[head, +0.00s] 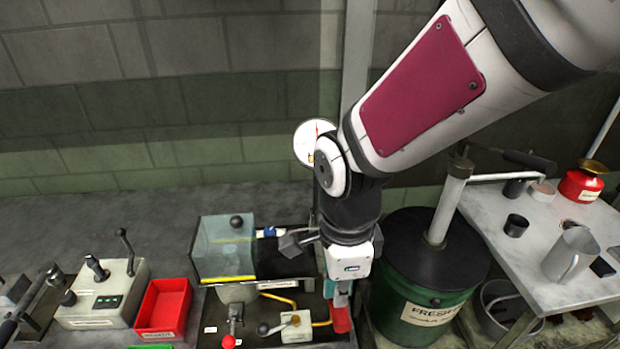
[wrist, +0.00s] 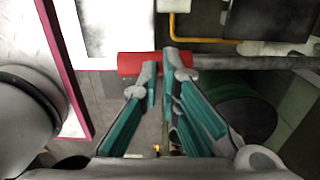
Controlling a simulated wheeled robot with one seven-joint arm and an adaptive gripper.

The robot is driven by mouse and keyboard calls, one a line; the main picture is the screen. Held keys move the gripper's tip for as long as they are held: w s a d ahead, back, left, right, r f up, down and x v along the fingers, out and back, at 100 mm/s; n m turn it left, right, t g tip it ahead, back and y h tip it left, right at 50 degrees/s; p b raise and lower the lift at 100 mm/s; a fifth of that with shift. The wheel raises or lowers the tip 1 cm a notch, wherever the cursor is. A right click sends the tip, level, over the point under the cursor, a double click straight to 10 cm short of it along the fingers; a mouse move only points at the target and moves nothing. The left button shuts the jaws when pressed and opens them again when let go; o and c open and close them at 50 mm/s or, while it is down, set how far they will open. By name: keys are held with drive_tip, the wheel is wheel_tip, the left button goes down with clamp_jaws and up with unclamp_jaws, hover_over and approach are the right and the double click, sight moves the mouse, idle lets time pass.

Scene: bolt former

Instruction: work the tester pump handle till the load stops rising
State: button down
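The pump handle shows in the wrist view as a red grip (wrist: 130,63) on a grey bar (wrist: 260,62) running to the right. The red grip also shows in the head view (head: 341,320), just below my gripper. My gripper (wrist: 162,65) has its teal and grey fingers close together, with a narrow gap between the tips. The tips overlap the red grip in the wrist view; whether they clamp it or only touch it is unclear. A white round dial (head: 309,136) with a red needle stands behind my arm, which partly covers it. Its reading is too small to read.
A clear guard box (head: 222,250) stands left of my gripper. A red-knobbed lever (head: 229,341) and a valve block (head: 296,326) are in front. A red bin (head: 164,306) and control box (head: 100,295) stand left. A green drum (head: 420,305) and white table (head: 535,240) stand right.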

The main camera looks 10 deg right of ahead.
sight(339, 311)
drive_tip(key=shift+w+f+b, duration=0.15)
drive_tip(key=shift+f+b, duration=1.25)
drive_tip(key=shift+f, duration=0.55)
drive_tip(key=shift+s+f+b, duration=0.2)
drive_tip(key=shift+f+b, duration=0.4)
drive_tip(key=shift+b, duration=0.1)
drive_tip(key=shift+s+f+b, duration=0.2)
drive_tip(key=shift+b, duration=0.35)
drive_tip(key=shift+w+d+f, duration=0.15)
drive_tip(key=shift+w+f, duration=0.3)
drive_tip(key=shift+r, duration=0.1)
drive_tip(key=shift+w+r+p, duration=0.25)
drive_tip(key=shift+r+p, duration=0.55)
drive_tip(key=shift+p, duration=0.05)
drive_tip(key=r+p, duration=0.2)
drive_tip(key=r, duration=0.1)
drive_tip(key=r+p, duration=0.2)
drive_tip(key=r, duration=0.1)
drive_tip(key=s+r+p, duration=0.1)
drive_tip(key=r, duration=0.2)
drive_tip(key=shift+r+p, duration=0.15)
drive_tip(key=shift+p, duration=0.25)
drive_tip(key=shift+w+r, duration=0.1)
drive_tip(key=shift+r, duration=0.3)
